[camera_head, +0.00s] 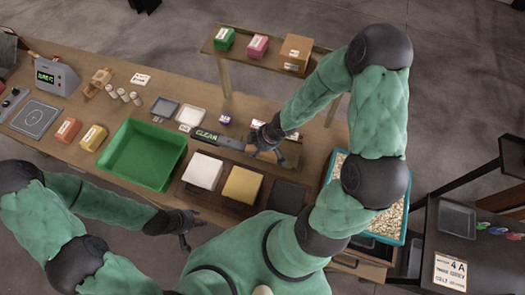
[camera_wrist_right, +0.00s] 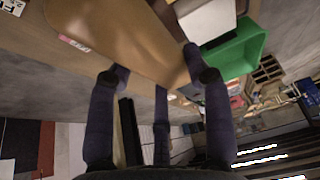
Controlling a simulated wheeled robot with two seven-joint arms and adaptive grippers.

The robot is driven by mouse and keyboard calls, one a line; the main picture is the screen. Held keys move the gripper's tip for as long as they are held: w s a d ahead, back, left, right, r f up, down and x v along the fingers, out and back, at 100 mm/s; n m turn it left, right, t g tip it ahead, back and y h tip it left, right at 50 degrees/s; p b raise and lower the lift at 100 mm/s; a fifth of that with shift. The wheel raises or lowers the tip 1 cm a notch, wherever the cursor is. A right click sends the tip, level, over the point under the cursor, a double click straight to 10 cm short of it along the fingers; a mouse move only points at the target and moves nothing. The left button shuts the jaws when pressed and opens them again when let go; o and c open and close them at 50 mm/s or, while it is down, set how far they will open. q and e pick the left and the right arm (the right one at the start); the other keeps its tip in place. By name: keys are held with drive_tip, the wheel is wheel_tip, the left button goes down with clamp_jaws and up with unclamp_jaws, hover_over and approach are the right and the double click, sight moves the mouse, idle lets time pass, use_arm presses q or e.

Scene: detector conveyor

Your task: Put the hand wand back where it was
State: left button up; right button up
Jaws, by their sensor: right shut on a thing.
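In the right wrist view my right gripper's fingers (camera_wrist_right: 160,95) come up against a broad tan surface (camera_wrist_right: 125,38); the wand cannot be made out clearly there. My left gripper (camera_head: 190,228) is empty with its fingers apart, over the bench's front edge.
A green tray (camera_head: 148,182) stands left of white (camera_head: 203,170), yellow (camera_head: 242,184) and black pads (camera_head: 286,196). A raised shelf (camera_head: 268,63) with boxes is behind. A teal bin of pale granules (camera_head: 381,222) is at the right. Small trays (camera_head: 190,114) lie behind the wand.

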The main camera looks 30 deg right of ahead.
wheel_tip(320, 180, down, 7)
drive_tip(key=b, duration=0.7)
drive_tip(key=shift+w+d+f+p, duration=0.55)
drive_tip(key=shift+d+f+p, duration=0.3)
drive_tip(key=shift+d+f, duration=1.45)
drive_tip(key=shift+w+d+f+p, duration=0.5)
drive_tip(key=shift+d+f+p, duration=0.4)
drive_tip(key=shift+d+f, duration=1.35)
drive_tip(key=shift+w+d+f+p, duration=0.55)
drive_tip(key=shift+d+f+p, duration=0.3)
drive_tip(key=shift+d+f, duration=1.45)
drive_tip(key=shift+d+r, duration=0.1)
drive_tip(key=shift+r, duration=0.05)
drive_tip(key=shift+f, duration=0.4)
drive_tip(key=shift+f+b, duration=0.2)
drive_tip(key=shift+b, duration=0.2)
